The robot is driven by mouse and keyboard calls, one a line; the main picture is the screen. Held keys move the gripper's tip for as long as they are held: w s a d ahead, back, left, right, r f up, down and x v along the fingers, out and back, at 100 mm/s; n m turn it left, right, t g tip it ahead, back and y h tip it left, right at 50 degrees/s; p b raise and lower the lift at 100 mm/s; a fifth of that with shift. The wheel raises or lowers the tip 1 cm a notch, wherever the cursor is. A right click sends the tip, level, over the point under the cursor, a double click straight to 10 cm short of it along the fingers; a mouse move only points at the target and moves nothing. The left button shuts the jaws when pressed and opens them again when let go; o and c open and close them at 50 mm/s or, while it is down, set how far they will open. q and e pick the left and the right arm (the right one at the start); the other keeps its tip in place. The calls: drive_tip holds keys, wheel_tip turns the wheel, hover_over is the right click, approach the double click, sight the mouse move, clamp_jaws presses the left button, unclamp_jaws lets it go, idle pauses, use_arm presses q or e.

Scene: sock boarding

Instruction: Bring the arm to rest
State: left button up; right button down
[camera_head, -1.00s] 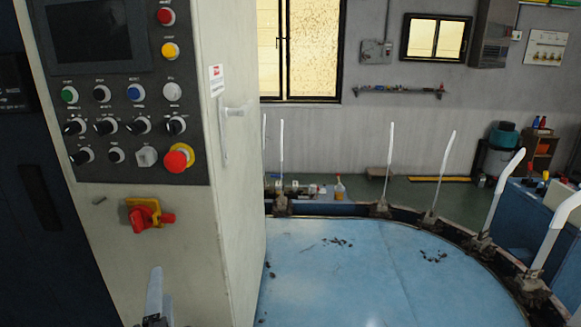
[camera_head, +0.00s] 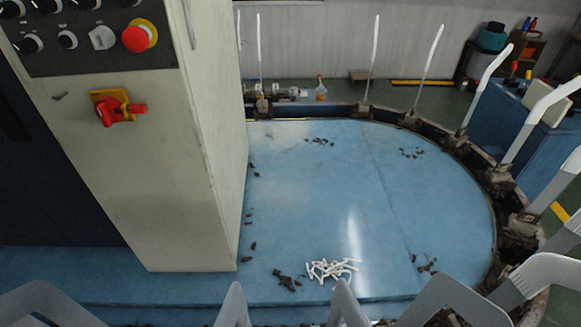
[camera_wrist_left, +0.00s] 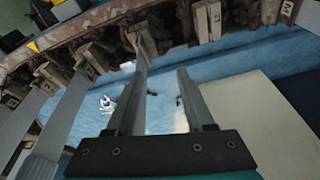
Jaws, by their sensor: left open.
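My left gripper (camera_wrist_left: 162,78) shows only in the left wrist view. Its two grey fingers are apart, with only the blue table top (camera_wrist_left: 240,58) and a few dark bits behind the gap, so it is open and empty. Upright grey boards (camera_wrist_left: 68,120) stand to the left of the fingers. No part of either arm can be made out in the head view. My right gripper is in neither view.
A round blue table (camera_head: 330,220) is ringed by upright boards (camera_head: 487,85) on dark clamps. White pieces (camera_head: 330,269) lie heaped near its front. A cream control cabinet (camera_head: 160,190) with a red emergency button (camera_head: 136,39) stands at left. Near boards (camera_head: 345,305) line the bottom edge.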

use_arm(q)
drive_tip(key=s+f+g+b, duration=0.1)
drive_tip(key=s+f+b, duration=0.15)
drive_tip(key=f, duration=0.85)
drive_tip(key=s+f+b, duration=0.2)
drive_tip(key=s+f, duration=0.2)
drive_tip(key=f, duration=0.7)
drive_tip(key=s+a+f+g+b, duration=0.1)
drive_tip(key=s+a+f+b, duration=0.2)
drive_tip(key=s+f, duration=0.9)
drive_tip(key=shift+f+b, duration=0.25)
drive_tip(key=shift+b, duration=0.6)
